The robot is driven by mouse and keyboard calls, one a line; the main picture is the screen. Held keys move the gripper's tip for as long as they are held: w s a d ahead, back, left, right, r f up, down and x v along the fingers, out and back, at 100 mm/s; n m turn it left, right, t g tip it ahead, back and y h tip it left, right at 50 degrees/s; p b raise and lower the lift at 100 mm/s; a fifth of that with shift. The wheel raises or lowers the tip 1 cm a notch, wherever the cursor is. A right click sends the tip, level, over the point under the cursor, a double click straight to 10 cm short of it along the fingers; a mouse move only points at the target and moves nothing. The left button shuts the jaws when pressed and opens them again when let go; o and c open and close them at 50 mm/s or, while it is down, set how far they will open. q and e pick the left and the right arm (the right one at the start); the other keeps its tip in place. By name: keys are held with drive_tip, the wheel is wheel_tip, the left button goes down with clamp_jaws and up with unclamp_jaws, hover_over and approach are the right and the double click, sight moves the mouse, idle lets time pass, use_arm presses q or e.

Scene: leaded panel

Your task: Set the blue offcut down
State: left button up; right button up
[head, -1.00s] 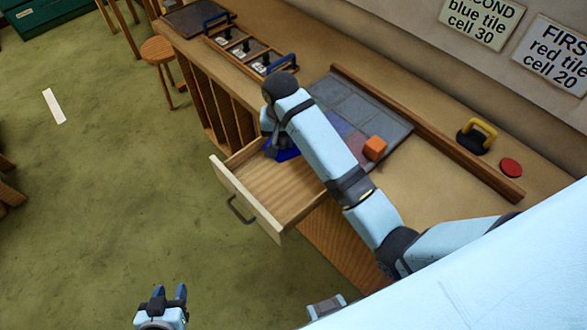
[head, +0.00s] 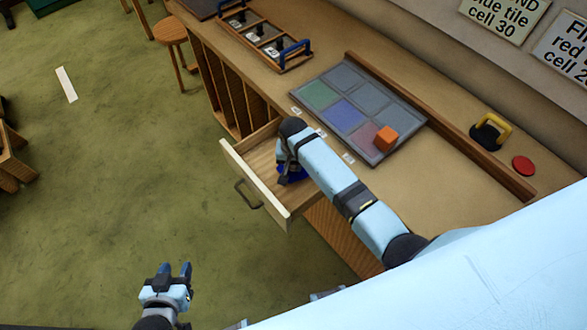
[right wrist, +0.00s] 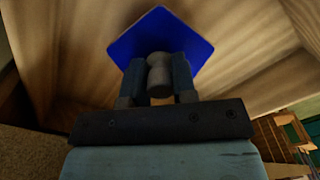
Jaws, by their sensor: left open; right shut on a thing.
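The blue offcut (head: 297,177) is in the open drawer (head: 262,187), mostly hidden by my right arm in the head view. In the right wrist view it is a flat blue square (right wrist: 160,30) with a grey round knob (right wrist: 158,75) facing the gripper. My right gripper (right wrist: 158,85) is shut on this knob, a finger on each side. The wooden drawer floor (right wrist: 245,60) shows behind the offcut; I cannot tell whether they touch. My left gripper (head: 174,270) is open and empty, low over the green floor, away from the drawer.
The bench above the drawer holds a grey panel (head: 345,75) with coloured cells, an orange block (head: 385,138) on its near end, a yellow-handled tool (head: 491,130) and a red disc (head: 523,166). A wooden rack (head: 265,38) stands farther back. The drawer's front left part is bare.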

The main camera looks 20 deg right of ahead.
sight(294, 169)
drive_tip(key=shift+f, duration=1.7)
drive_tip(key=o, duration=0.8)
drive_tip(key=shift+f, duration=0.15)
